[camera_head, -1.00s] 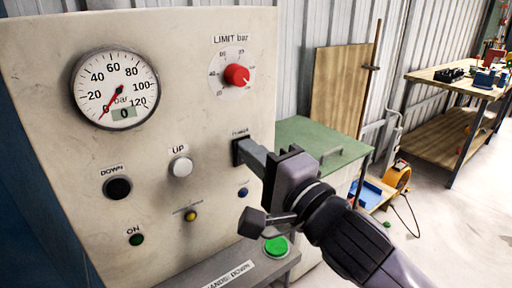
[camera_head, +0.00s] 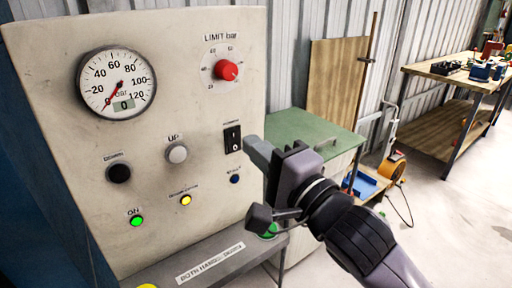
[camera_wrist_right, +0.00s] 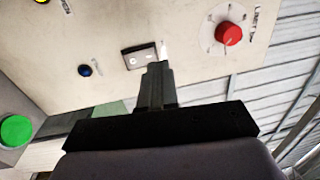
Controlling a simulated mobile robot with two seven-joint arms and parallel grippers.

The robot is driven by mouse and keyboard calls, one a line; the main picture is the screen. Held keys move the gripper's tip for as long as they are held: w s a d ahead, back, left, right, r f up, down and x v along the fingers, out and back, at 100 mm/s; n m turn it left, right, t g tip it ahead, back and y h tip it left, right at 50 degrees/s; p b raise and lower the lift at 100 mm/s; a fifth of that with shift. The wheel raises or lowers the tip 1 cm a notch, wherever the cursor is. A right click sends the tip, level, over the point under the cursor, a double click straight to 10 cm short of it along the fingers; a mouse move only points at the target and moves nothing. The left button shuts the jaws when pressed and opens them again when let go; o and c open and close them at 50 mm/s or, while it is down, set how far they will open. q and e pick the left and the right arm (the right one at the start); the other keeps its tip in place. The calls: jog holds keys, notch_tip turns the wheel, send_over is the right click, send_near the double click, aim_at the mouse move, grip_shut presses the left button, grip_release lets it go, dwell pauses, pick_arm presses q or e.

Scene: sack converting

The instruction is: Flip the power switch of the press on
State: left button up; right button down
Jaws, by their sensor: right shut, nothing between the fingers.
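The press panel (camera_head: 60,50) is a worn beige face with a black power rocker switch (camera_head: 232,139) at its right side, marked I and 0. The switch also shows in the right wrist view (camera_wrist_right: 139,57), just beyond the fingertips. The green ON lamp (camera_head: 136,221) and the yellow lamp (camera_head: 185,200) are lit. My left gripper is not in view.
The panel carries a gauge (camera_head: 117,83) reading 0, a red limit knob (camera_head: 227,70), a black DOWN button (camera_head: 119,173) and a white UP button (camera_head: 176,153). A grey ledge (camera_head: 210,262) juts out below. A green-topped cabinet (camera_head: 300,130) stands to the right.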

jog(key=r+v, duration=0.2)
jog(key=v, duration=0.7)
jog(key=shift+s+b, duration=0.3)
jog(key=shift+d, duration=0.1)
